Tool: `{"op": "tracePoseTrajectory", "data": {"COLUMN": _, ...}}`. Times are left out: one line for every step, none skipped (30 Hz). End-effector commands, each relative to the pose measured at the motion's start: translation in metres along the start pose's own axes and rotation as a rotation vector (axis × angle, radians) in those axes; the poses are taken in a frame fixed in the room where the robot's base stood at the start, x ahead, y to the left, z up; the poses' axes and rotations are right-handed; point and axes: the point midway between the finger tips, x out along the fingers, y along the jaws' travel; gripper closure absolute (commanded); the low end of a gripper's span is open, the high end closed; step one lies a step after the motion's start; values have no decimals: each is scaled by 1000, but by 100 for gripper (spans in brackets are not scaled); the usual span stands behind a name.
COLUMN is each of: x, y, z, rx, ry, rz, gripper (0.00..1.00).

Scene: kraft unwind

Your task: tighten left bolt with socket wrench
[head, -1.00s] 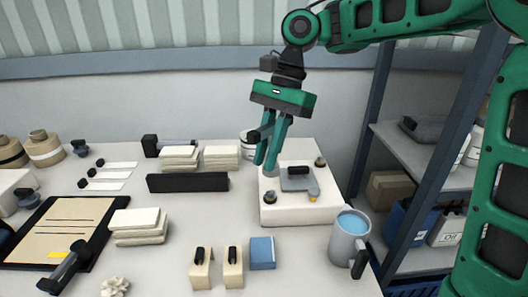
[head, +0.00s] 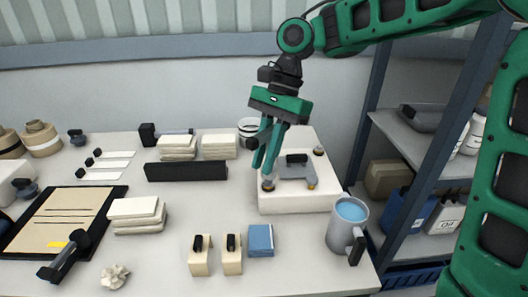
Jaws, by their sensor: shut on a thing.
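My gripper (head: 263,158) is green and shut on the socket wrench (head: 263,134), whose dark handle shows beside the fingers. The wrench's lower end is mostly hidden by the fingers. The gripper is over the left part of a white block (head: 300,204). The left bolt (head: 268,184) is dark and sits at the block's left edge, right below the fingertips. I cannot tell whether the socket touches it. Another bolt (head: 318,150) stands at the block's back right. A grey bracket (head: 296,170) lies on the block's top.
A grey mug (head: 346,228) with blue contents stands right of the block. A blue box (head: 260,241) and two beige holders (head: 216,258) are in front. A long black bar (head: 186,171) and stacked pale pads (head: 137,214) are to the left. A shelf rack (head: 425,150) stands at the right.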

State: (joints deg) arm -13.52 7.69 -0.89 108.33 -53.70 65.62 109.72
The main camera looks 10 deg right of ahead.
Motion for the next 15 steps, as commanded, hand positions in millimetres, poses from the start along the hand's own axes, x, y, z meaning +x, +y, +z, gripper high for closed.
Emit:
{"op": "tracePoseTrajectory", "data": {"x": 2, "y": 0, "z": 0, "rx": -1, "ry": 0, "rz": 1, "gripper": 100}}
{"op": "tracePoseTrajectory", "data": {"x": 4, "y": 0, "z": 0, "rx": -1, "ry": 0, "rz": 1, "gripper": 100}}
{"op": "tracePoseTrajectory", "data": {"x": 5, "y": 0, "z": -1, "rx": -2, "ry": 0, "rz": 1, "gripper": 100}}
{"op": "tracePoseTrajectory", "data": {"x": 6, "y": -1, "z": -1, "rx": -2, "ry": 0, "rz": 1, "gripper": 100}}
{"op": "tracePoseTrajectory", "data": {"x": 6, "y": -1, "z": -1, "rx": -2, "ry": 0, "rz": 1, "gripper": 100}}
{"op": "tracePoseTrajectory", "data": {"x": 5, "y": -1, "z": -1, "rx": -2, "ry": 0, "rz": 0, "gripper": 100}}
{"op": "tracePoseTrajectory", "data": {"x": 5, "y": -1, "z": 0, "rx": -2, "ry": 0, "rz": 0, "gripper": 100}}
{"op": "tracePoseTrajectory", "data": {"x": 5, "y": -1, "z": 0, "rx": -3, "ry": 0, "rz": 1, "gripper": 100}}
{"op": "tracePoseTrajectory", "data": {"x": 5, "y": -1, "z": 0, "rx": -3, "ry": 0, "rz": 1, "gripper": 100}}
{"op": "tracePoseTrajectory", "data": {"x": 5, "y": -1, "z": 0, "rx": -3, "ry": 0, "rz": 1, "gripper": 100}}
{"op": "tracePoseTrajectory", "data": {"x": 6, "y": -1, "z": 0, "rx": -3, "ry": 0, "rz": 1, "gripper": 100}}
{"op": "tracePoseTrajectory", "data": {"x": 6, "y": -1, "z": 0, "rx": -3, "ry": 0, "rz": 1, "gripper": 100}}
{"op": "tracePoseTrajectory", "data": {"x": 6, "y": -1, "z": 0, "rx": -3, "ry": 0, "rz": 1, "gripper": 100}}
{"op": "tracePoseTrajectory", "data": {"x": 6, "y": -1, "z": 0, "rx": -3, "ry": 0, "rz": 1, "gripper": 100}}
{"op": "tracePoseTrajectory", "data": {"x": 7, "y": -1, "z": 0, "rx": -3, "ry": 0, "rz": 1, "gripper": 100}}
